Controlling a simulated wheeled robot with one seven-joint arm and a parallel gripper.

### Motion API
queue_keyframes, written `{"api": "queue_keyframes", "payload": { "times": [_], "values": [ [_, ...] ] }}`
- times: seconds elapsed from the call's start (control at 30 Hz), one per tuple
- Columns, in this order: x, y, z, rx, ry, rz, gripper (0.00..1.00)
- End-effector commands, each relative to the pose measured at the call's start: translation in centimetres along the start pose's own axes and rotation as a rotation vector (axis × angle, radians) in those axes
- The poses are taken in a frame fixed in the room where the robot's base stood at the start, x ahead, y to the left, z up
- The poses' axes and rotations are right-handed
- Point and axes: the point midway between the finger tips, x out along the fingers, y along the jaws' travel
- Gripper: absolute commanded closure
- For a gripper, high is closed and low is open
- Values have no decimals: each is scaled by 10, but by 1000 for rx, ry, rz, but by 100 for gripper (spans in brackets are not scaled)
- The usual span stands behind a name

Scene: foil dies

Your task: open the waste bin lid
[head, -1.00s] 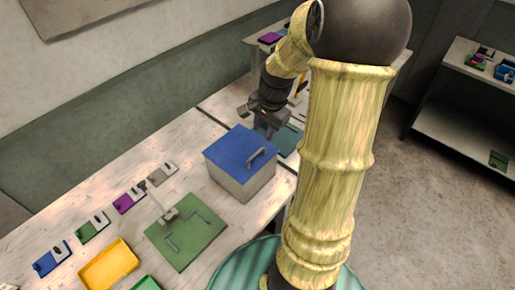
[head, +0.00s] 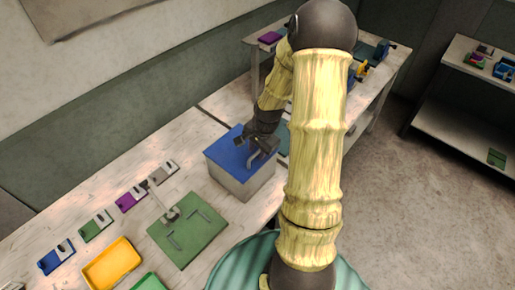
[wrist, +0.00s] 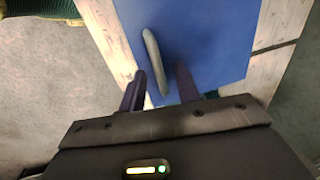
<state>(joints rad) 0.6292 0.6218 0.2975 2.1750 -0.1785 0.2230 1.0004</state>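The waste bin is a grey box (head: 246,184) with a flat blue lid (head: 226,151), standing on the wooden bench. The lid is shut; it also shows in the wrist view (wrist: 215,40). A grey bar handle (wrist: 152,50) on the lid appears in the wrist view. My gripper (wrist: 161,76) is open, its two dark fingers apart, with the handle's near end showing between them. I cannot tell whether the fingers touch the handle. In the head view my gripper (head: 255,148) is low over the lid and partly hides the handle.
Another bench with items stands behind, and a shelf (head: 465,125) at right. The floor right of my arm is clear.

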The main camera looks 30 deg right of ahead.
Motion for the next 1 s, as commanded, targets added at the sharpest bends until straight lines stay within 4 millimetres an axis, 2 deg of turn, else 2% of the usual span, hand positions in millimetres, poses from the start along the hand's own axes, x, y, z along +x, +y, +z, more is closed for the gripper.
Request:
{"api": "queue_keyframes", "payload": {
  "times": [0.17, 0.3, 0.33, 0.73, 1.0],
  "values": [
    [0, 0, 0, -1, 0, 0, 69],
    [0, -1, 1, -3, 0, 0, 97],
    [0, -1, 1, -3, 0, 0, 100],
    [-2, -3, 3, -7, -2, 8, 100],
    [-10, -13, 9, -23, -3, 56, 100]
  ]
}}
